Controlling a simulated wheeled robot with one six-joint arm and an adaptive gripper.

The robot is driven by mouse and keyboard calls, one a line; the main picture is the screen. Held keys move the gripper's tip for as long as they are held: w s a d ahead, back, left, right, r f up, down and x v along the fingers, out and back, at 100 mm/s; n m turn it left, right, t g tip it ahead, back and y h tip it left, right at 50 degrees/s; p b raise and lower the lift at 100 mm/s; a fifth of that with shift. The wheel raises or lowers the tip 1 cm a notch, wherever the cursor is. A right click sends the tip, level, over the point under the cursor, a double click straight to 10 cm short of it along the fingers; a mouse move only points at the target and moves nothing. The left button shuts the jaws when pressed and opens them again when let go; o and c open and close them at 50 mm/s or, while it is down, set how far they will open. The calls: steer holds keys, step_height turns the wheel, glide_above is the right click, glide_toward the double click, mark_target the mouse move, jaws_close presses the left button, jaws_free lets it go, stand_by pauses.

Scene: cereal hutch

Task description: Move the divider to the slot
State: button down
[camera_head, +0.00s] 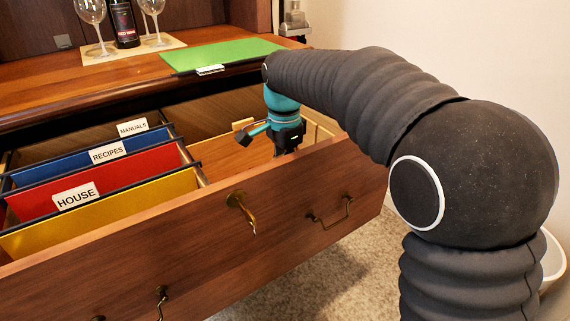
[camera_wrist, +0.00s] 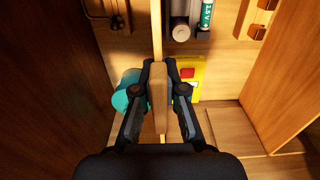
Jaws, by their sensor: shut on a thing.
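My gripper (camera_wrist: 158,88) is shut on the divider (camera_wrist: 157,110), a thin upright light-wood panel with a thicker grip piece between the fingers. In the wrist view the panel runs from the top edge down past the fingertips. In the head view my gripper (camera_head: 287,148) is down inside the open drawer, right of the hanging folders, and the drawer front hides its fingertips. Notched wooden blocks (camera_wrist: 263,18) on the compartment wall at upper right look like a slot; the divider is apart from them. The divider's lower edge is not clearly visible.
The drawer (camera_head: 230,210) holds folders, including a yellow one (camera_head: 110,215). Near the divider are a teal round object (camera_wrist: 127,95), a yellow-red box (camera_wrist: 188,78) and batteries (camera_wrist: 180,28).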

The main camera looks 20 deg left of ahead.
steer(key=shift+f, duration=0.2)
steer(key=c, duration=0.8)
jaws_free()
steer(key=shift+r+p, duration=2.45)
steer(key=shift+r, duration=0.15)
